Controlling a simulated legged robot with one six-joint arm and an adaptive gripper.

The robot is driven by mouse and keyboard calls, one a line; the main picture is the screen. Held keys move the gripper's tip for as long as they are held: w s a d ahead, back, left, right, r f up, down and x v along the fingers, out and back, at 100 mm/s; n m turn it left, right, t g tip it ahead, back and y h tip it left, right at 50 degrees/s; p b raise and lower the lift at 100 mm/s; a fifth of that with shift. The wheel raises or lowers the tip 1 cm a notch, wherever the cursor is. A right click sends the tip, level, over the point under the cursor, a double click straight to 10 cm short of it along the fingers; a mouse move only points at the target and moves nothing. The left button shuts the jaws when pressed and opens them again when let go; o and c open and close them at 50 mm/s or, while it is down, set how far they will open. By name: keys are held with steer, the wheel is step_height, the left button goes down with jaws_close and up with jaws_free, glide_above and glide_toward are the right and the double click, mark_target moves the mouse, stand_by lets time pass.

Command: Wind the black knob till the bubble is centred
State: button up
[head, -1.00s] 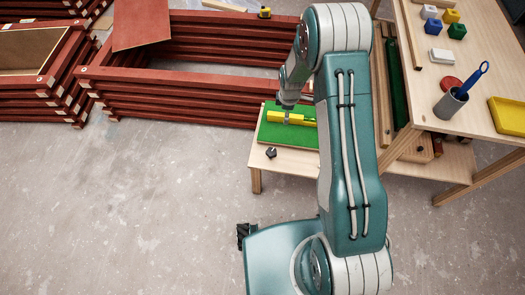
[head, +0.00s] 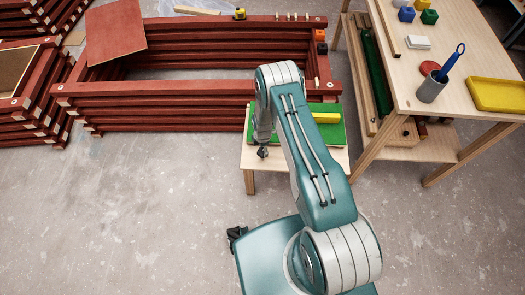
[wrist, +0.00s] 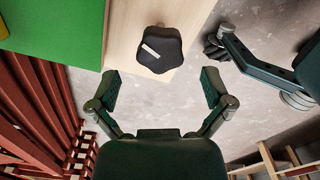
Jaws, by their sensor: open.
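The black knob (wrist: 162,50) has a lobed rim and a white mark on its upper left in the wrist view. It sits near the edge of a low pale wooden stand (wrist: 125,35). My gripper (wrist: 160,74) is open, with one finger on each side just short of the knob and not visibly touching it. In the head view my gripper (head: 263,138) hangs over the knob (head: 263,153). The yellow spirit level (head: 327,117) lies on a green board (head: 338,134) on the stand, partly hidden by my arm. Its bubble cannot be seen.
Stacked red battens (head: 170,115) stand behind the stand. A wooden table (head: 455,95) at right holds coloured blocks, a grey cup (head: 432,90) and a yellow tray (head: 497,95). The grey floor (head: 120,220) at left is clear.

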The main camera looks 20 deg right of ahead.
mark_target(262, 151)
steer(key=shift+a+f, duration=0.2)
steer(key=shift+f, duration=1.3)
steer(key=shift+d+f, duration=0.15)
steer(key=shift+d, duration=0.1)
steer(key=shift+a, duration=0.1)
steer(key=c, duration=1.1)
steer(key=shift+c, duration=0.2)
